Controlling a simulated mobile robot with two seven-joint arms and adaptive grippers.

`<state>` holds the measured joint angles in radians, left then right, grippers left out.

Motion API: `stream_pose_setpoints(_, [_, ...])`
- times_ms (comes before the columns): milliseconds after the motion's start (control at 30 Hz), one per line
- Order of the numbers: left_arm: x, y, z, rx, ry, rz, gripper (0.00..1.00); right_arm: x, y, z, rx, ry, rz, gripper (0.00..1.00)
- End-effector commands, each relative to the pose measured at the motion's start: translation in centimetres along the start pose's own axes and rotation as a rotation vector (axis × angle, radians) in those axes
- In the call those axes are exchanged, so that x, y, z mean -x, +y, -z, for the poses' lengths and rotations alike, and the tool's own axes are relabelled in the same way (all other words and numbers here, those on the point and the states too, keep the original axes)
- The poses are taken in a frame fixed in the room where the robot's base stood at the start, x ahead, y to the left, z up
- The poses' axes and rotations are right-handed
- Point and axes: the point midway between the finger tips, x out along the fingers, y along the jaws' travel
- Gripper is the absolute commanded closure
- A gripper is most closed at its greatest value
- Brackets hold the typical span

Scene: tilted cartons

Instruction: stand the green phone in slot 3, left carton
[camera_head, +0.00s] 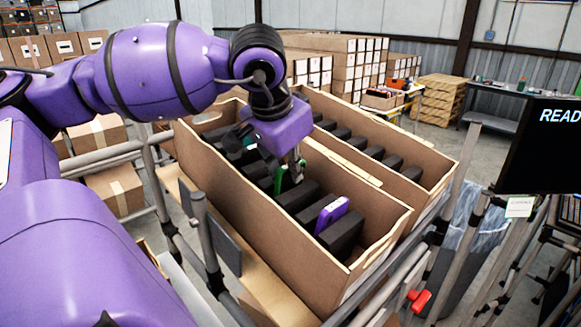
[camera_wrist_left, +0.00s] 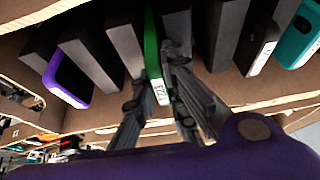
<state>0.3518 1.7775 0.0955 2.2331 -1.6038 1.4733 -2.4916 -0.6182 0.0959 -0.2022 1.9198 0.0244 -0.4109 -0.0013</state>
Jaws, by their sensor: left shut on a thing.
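My left gripper (camera_head: 291,168) is over the left carton (camera_head: 283,235) and is shut on the green phone (camera_head: 279,182). The phone is upright, its edge towards the left wrist camera. In the left wrist view the green phone (camera_wrist_left: 152,45) lies between two dark dividers, a white label on its near end, with the gripper fingers (camera_wrist_left: 164,62) at it. How deep it sits is hidden. A purple phone (camera_head: 332,214) stands nearer the front of the same carton; it also shows in the left wrist view (camera_wrist_left: 68,80). My right gripper is not in view.
In the left wrist view a black phone (camera_wrist_left: 258,45) and a teal phone (camera_wrist_left: 299,40) stand on the other side of the green one. A second tilted carton (camera_head: 420,165) with dark dividers adjoins on the right. Metal rails surround the cartons. A dark screen (camera_head: 540,150) stands right.

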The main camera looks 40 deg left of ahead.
Motion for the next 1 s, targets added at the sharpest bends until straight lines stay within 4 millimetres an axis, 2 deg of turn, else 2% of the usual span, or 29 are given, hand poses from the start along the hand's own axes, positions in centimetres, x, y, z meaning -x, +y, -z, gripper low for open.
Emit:
stream_pose_setpoints(33, [-1.28,0.42,-0.97,0.000,-0.037,-0.013,1.00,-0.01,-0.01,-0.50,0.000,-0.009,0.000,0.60])
stream_pose_setpoints(67, [-1.30,0.44,-0.99,0.000,-0.038,-0.014,1.00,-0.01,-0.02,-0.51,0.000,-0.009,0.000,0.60])
stream_pose_setpoints(100, [-1.33,0.46,-1.01,0.000,-0.038,-0.014,0.86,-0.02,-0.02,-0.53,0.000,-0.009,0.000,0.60])
stream_pose_setpoints(267, [-1.43,0.48,-1.06,0.000,-0.041,-0.015,0.67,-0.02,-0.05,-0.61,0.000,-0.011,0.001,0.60])
stream_pose_setpoints(1000, [-0.87,0.32,-1.06,-0.002,-0.041,-0.009,0.67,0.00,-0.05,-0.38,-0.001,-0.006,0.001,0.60])
